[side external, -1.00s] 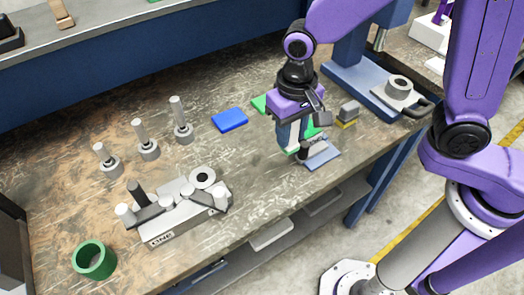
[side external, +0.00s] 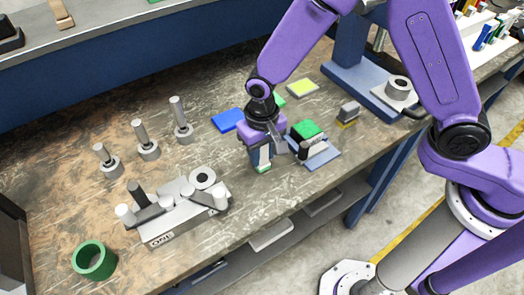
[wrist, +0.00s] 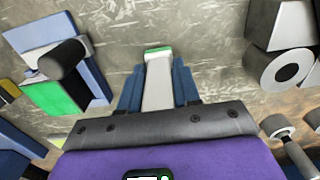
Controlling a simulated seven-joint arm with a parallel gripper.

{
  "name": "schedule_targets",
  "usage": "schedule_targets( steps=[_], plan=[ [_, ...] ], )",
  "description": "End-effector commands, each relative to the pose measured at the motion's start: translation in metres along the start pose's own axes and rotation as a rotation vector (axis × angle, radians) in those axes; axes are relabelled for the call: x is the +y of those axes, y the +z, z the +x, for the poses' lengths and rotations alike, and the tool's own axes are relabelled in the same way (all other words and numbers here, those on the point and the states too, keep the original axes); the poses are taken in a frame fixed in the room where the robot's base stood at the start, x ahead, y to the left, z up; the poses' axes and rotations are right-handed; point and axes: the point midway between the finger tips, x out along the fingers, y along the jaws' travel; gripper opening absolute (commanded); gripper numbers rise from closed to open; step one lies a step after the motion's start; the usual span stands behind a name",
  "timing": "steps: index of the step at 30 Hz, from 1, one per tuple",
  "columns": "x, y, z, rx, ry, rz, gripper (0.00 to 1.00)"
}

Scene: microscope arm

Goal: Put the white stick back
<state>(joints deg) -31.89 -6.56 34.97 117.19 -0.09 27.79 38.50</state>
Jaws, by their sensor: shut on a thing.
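The white stick (wrist: 158,85) has a green end. It stands between the two blue fingers of my gripper (wrist: 158,92) in the wrist view, and the fingers are shut on it. In the side view my gripper (side external: 261,160) holds the stick (side external: 265,154) over the bench, with the green end low; I cannot tell whether it touches the top. To its right is a blue-grey plate (side external: 326,156) bearing a dark block with a green top (side external: 307,129). The plate (wrist: 97,72) and green face (wrist: 54,97) are at left in the wrist view.
A grey fixture (side external: 176,225) with a ring and posts stands to the left of my gripper. A green cup (side external: 95,260) is at front left. The bench's front edge is close.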

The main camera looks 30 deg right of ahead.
Motion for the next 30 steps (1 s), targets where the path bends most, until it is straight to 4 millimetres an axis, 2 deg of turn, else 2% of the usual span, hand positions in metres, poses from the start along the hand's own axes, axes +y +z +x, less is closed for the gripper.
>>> schedule_targets(
  steps=[12, 13, 15, 25, 30],
  plan=[
    [0.0, 0.0, 0.005, 0.0, 0.0, 0.0, 0.0],
    [0.0, 0.0, 0.004, 0.0, 0.0, 0.0, 0.41],
    [0.0, 0.0, 0.004, 0.0, 0.0, 0.0, 0.57],
    [0.0, 0.0, 0.002, 0.001, 0.0, 0.0, 0.57],
    [-0.001, -0.001, -0.014, 0.004, -0.003, 0.0, 0.57]
  ],
)
